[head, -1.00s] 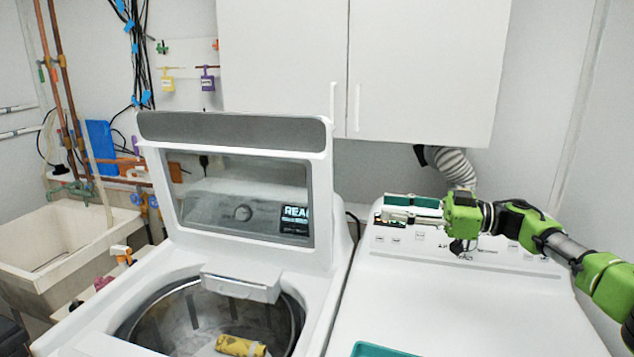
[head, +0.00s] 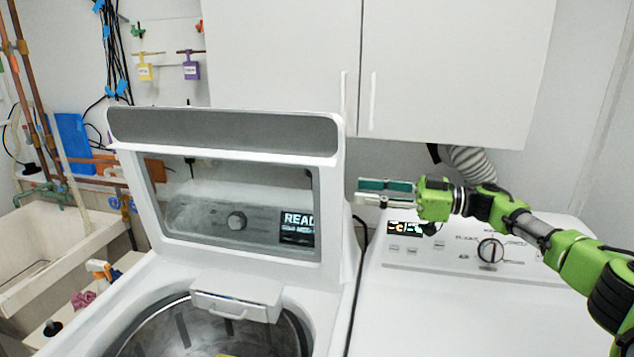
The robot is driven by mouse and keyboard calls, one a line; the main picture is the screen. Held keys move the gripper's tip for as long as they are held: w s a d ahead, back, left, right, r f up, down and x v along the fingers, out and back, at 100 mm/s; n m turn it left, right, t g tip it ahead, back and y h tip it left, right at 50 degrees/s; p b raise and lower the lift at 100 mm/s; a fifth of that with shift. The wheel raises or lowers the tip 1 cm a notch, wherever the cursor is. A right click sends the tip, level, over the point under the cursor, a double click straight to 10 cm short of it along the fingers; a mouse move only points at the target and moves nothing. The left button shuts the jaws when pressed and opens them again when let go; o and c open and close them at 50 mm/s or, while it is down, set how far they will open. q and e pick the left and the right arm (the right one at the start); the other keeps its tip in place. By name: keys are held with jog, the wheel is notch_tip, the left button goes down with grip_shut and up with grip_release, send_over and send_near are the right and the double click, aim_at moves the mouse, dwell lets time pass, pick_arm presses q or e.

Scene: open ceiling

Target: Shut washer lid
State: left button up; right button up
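The washer lid (head: 225,133) stands raised and tilted back, with a clear window and a grey top band. The washer (head: 120,315) is a white top-loader with its drum opening (head: 180,335) uncovered. A small yellow thing (head: 228,355) shows in the drum at the bottom edge. My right gripper (head: 360,192) points left, just right of the lid's right edge and above the dryer's panel. A small gap seems to lie between its tips and the lid. Its finger spacing is hard to judge from this side. My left gripper is not in view.
A white dryer (head: 450,310) stands right of the washer, with a control panel and knob. White cabinets (head: 450,70) hang above, with a ribbed vent hose (head: 475,163) below them. A utility sink (head: 50,250) and pipes are at left. Bottles stand left of the washer.

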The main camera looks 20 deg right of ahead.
aim_at(343, 187)
jog(key=x, duration=0.2)
jog(key=p+x, duration=0.2)
jog(key=x, duration=0.1)
jog(key=shift+s+a+r, duration=0.1)
jog(key=shift+a+r, duration=0.3)
jog(key=shift+a, duration=0.1)
jog(key=x, duration=0.2)
jog(key=p+x, duration=0.1)
jog(key=x, duration=0.2)
jog(key=shift+w+a+f, duration=0.2)
jog(key=shift+w+f, duration=0.2)
jog(key=shift+w, duration=0.05)
jog(key=shift+c, duration=0.7)
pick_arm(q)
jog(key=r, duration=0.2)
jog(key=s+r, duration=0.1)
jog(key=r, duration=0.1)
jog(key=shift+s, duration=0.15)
pick_arm(e)
grip_shut()
